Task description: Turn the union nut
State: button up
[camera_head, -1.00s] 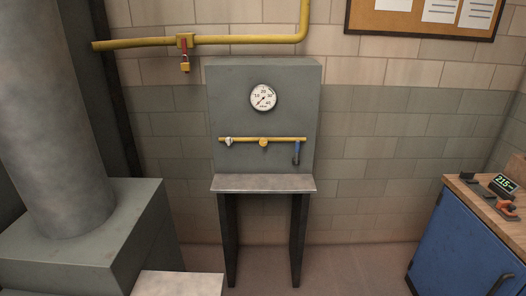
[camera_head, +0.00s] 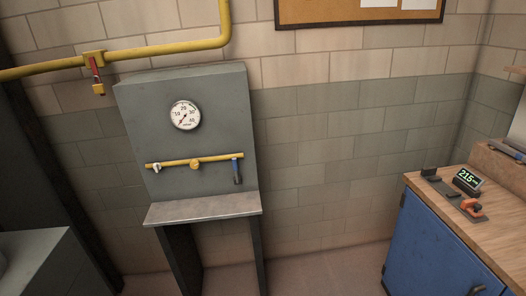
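A short yellow pipe (camera_head: 215,159) runs across the grey panel (camera_head: 225,110) under a round gauge (camera_head: 186,115). A brass-coloured round fitting (camera_head: 195,164) sits at the middle of this pipe; it may be the union nut, but it is too small to tell. A small whitish fitting (camera_head: 157,168) is at the pipe's left end. My gripper is not in view.
A grey shelf (camera_head: 203,208) on dark legs juts out below the panel. A thick yellow pipe (camera_head: 150,50) with a red-handled valve (camera_head: 96,70) and padlock runs above. At right, a blue cabinet (camera_head: 435,250) has a wooden top (camera_head: 490,228) holding a torque-style display reading 215 (camera_head: 467,180). Floor between is clear.

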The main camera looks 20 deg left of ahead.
aim_at(195, 163)
jog(key=z, duration=0.2)
jog(key=i, duration=1.3)
jog(key=u, duration=0.6)
jog(key=i, duration=0.55)
jog(key=u, duration=0.35)
jog(key=k, duration=0.9)
jog(key=u, duration=0.2)
jog(key=i, duration=0.9)
jog(key=z, duration=0.05)
